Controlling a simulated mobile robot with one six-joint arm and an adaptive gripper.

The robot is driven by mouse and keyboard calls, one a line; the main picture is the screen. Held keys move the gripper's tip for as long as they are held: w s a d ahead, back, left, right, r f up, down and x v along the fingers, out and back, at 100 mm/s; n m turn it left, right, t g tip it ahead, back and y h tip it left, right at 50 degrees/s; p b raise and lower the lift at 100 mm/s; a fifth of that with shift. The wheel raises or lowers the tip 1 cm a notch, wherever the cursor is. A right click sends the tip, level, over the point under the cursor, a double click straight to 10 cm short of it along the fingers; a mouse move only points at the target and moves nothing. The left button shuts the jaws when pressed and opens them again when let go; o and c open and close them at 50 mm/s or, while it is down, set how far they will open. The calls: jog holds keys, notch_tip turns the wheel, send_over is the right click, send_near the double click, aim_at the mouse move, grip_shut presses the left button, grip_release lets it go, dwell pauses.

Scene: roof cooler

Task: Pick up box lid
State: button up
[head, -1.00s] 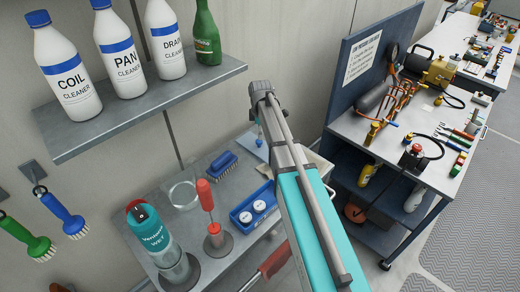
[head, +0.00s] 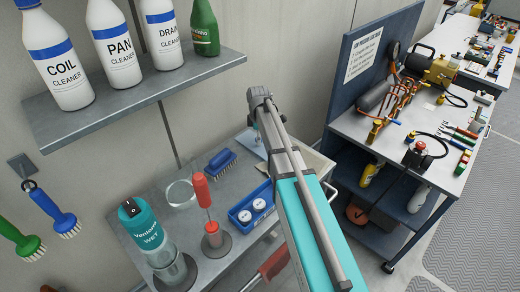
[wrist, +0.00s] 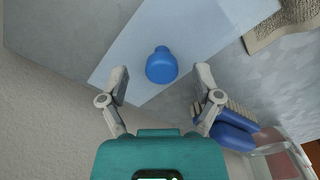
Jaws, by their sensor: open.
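The box lid (wrist: 205,30) is a flat, pale panel with a round blue knob (wrist: 162,66), lying on the grey bench in the wrist view. In the head view a pale corner of the lid (head: 247,144) shows beside my arm. My gripper (wrist: 161,76) is open, one finger on each side of the knob, with gaps on both sides. I cannot tell how high the fingertips are above the lid. In the head view my arm hides most of the gripper and knob.
A blue brush (head: 221,160) lies close to the lid. A shelf (head: 150,95) with bottles overhangs the left; a blue upright panel (head: 358,65) stands right.

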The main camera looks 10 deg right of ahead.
jog(key=shift+f+b, duration=0.3)
jog(key=shift+f, duration=0.25)
grip_shut()
dwell(0.5)
jog(key=shift+r, duration=0.25)
notch_tip(320, 180, up, 3)
jog(key=p, duration=0.3)
jog(key=s+a+r+p, duration=0.1)
jog(key=s+r+p, duration=0.8)
jog(key=s, duration=0.5)
jog(key=shift+a+r+p, duration=0.3)
jog(key=shift+a+p, duration=0.05)
jog(key=shift+p, duration=0.15)
